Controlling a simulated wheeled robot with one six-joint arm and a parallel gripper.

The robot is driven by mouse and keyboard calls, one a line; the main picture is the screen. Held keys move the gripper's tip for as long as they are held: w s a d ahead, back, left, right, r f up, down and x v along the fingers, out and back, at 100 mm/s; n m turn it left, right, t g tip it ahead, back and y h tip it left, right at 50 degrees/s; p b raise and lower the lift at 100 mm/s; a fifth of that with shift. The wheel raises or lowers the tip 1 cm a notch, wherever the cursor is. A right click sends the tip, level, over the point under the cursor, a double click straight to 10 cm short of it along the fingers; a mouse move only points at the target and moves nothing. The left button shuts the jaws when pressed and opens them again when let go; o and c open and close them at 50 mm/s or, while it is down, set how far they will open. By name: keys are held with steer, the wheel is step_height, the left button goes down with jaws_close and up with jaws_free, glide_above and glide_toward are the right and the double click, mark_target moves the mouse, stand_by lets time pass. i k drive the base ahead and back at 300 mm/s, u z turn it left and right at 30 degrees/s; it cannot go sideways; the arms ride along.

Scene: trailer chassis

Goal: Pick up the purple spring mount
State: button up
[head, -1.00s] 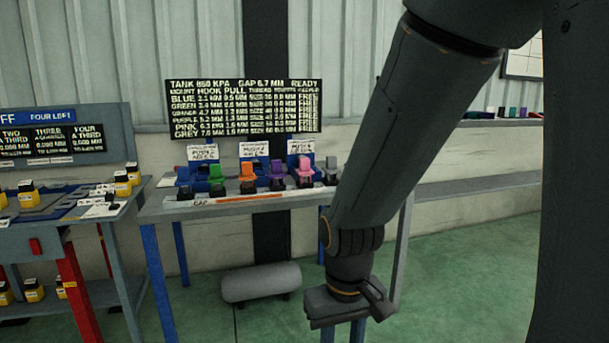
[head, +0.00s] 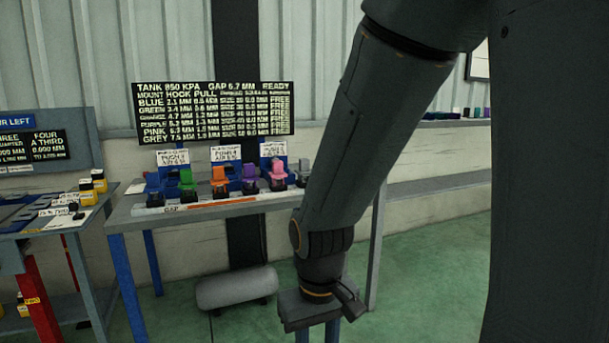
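The purple spring mount (head: 249,177) stands on the grey bench (head: 190,214), in a row of coloured mounts. It sits between the orange mount (head: 219,180) and the pink mount (head: 278,174). My gripper (head: 318,309) hangs low in front of the bench's right part, below the bench top and well apart from the purple mount. Its fingers cannot be made out, so I cannot tell whether it is open or shut.
Blue (head: 153,184), green (head: 187,182) and grey (head: 303,173) mounts share the row. A lettered display (head: 214,109) stands behind it. A grey cylinder (head: 236,288) lies under the bench. Another bench (head: 38,238) with yellow-black items stands left. Green floor is clear at right.

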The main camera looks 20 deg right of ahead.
mark_target(249, 178)
steer(key=z, duration=0.3)
steer(key=i, duration=0.6)
steer(key=z, duration=0.55)
steer(key=i, duration=1)
